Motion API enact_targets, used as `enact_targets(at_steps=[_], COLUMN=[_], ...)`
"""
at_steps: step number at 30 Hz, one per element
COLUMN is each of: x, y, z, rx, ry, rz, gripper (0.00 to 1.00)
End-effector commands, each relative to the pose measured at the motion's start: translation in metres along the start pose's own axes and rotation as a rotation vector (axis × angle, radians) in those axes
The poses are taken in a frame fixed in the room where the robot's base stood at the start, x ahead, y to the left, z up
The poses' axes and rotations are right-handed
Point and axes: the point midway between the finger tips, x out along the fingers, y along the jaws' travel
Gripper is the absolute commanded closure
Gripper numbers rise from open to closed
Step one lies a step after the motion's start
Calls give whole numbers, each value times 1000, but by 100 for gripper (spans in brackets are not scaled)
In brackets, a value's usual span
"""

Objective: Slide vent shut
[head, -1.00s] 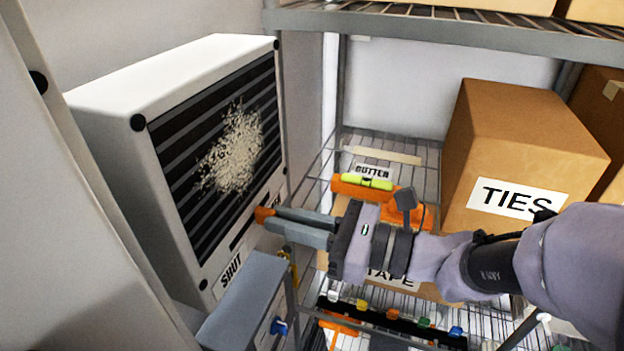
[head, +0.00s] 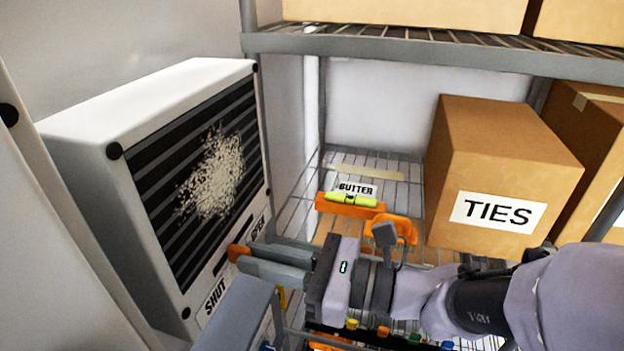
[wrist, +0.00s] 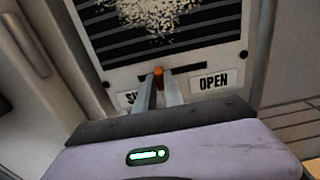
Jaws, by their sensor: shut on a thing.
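The vent (head: 165,150) is a white box with a dark slatted grille, at the left in the head view. Its orange slider knob (head: 236,252) sits in a dark slot below the grille, between the SHUT label (head: 215,296) and the OPEN label (head: 257,228). My gripper (head: 246,258) is shut on the knob. In the wrist view the knob (wrist: 158,77) shows between the fingertips, nearer the SHUT end. The slot (wrist: 190,69) shows bare to its right, towards OPEN (wrist: 212,82). The left finger partly covers the SHUT label (wrist: 128,98).
A pale patch of specks (head: 215,172) covers part of the grille. A grey box-like object (head: 238,312) stands close below the knob. To the right, a wire shelf holds an orange-and-yellow level (head: 350,202) and a TIES box (head: 500,175). A rack (head: 430,45) runs above.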

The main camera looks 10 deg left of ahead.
Motion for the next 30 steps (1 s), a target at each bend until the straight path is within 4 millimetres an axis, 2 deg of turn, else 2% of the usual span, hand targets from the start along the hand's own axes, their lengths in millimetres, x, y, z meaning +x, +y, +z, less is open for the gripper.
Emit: enact_targets(at_steps=[7, 20, 30], x=[0, 0, 0], y=[9, 12, 24], z=[-1, -2, -2], rx=[-1, -1, -2], ry=[3, 4, 5], rz=[3, 3, 3], gripper=[100, 100, 100])
